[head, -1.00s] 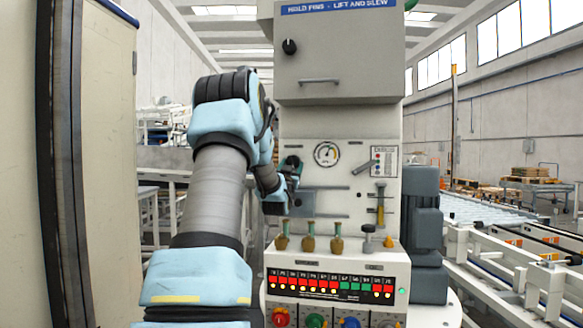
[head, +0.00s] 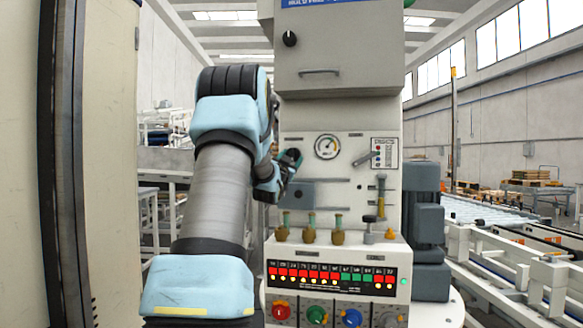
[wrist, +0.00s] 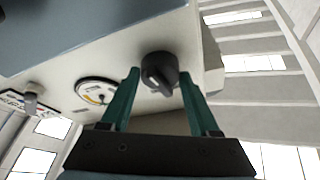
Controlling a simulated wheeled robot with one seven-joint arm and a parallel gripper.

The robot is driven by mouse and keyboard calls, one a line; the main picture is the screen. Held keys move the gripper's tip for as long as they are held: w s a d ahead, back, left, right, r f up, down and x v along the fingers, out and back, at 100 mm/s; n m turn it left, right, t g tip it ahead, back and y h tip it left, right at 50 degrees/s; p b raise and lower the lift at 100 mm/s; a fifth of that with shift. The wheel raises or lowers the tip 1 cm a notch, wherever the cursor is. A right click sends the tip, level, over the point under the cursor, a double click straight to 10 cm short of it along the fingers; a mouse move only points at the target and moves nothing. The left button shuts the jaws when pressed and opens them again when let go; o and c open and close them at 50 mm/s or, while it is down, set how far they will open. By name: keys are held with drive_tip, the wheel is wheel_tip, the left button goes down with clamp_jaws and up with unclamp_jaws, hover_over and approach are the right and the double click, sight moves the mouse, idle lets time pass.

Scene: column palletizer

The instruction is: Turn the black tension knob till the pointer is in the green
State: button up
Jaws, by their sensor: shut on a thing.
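The black tension knob (wrist: 160,72) shows in the wrist view on the pale machine panel, between the two teal fingers of my gripper (wrist: 159,82). The fingers are shut on its sides. In the head view my gripper (head: 291,160) is at the panel, left of the gauge, and the arm and hand hide the knob. The round white gauge (head: 327,147) is to the right of the gripper; it also shows in the wrist view (wrist: 97,92), with coloured arcs. Its pointer is too small for me to tell whether it lies in the green.
A lever (head: 367,158) and a yellow-handled tool (head: 381,195) are right of the gauge. Several brass-coloured oilers (head: 310,232) stand below on the ledge. A light cabinet (head: 105,160) stands close on the left. A grey motor (head: 424,220) is on the right.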

idle(0.3)
drive_tip(key=o, duration=1.4)
drive_tip(key=shift+c, duration=0.2)
drive_tip(key=b+v, duration=0.3)
drive_tip(key=v, duration=0.7)
drive_tip(key=shift+s+a, duration=0.2)
drive_tip(key=shift+s, duration=0.15)
drive_tip(key=shift+f, duration=0.15)
